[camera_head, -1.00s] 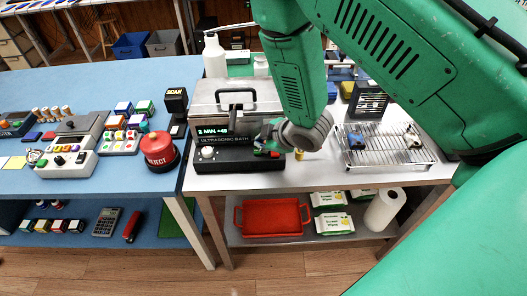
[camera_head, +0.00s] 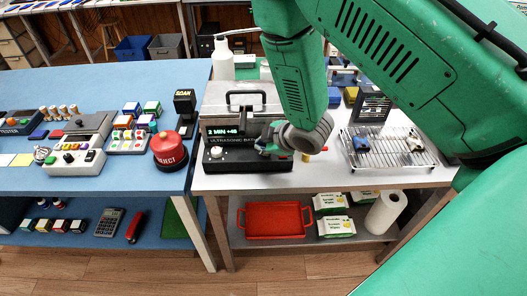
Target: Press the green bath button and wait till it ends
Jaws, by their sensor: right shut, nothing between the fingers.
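The ultrasonic bath (camera_head: 240,97) is a grey box with a closed, handled lid on the white table. Its black front panel (camera_head: 232,161) carries a white knob, and its display (camera_head: 222,131) appears to read "2 MIN" with further characters. My right gripper (camera_head: 268,143) is shut and empty at the right part of this panel. Its fingers cover that area, so the green button is hidden and I cannot tell whether they touch it. A bit of red shows by the fingertips. My left gripper is out of view.
A wire rack (camera_head: 385,155) with small items stands right of my right arm. A spray bottle (camera_head: 223,58) stands behind the bath. A red REJECT button (camera_head: 169,152) and a SCAN device (camera_head: 185,103) are on the blue table (camera_head: 60,188). A red tray (camera_head: 274,221) lies on the lower shelf.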

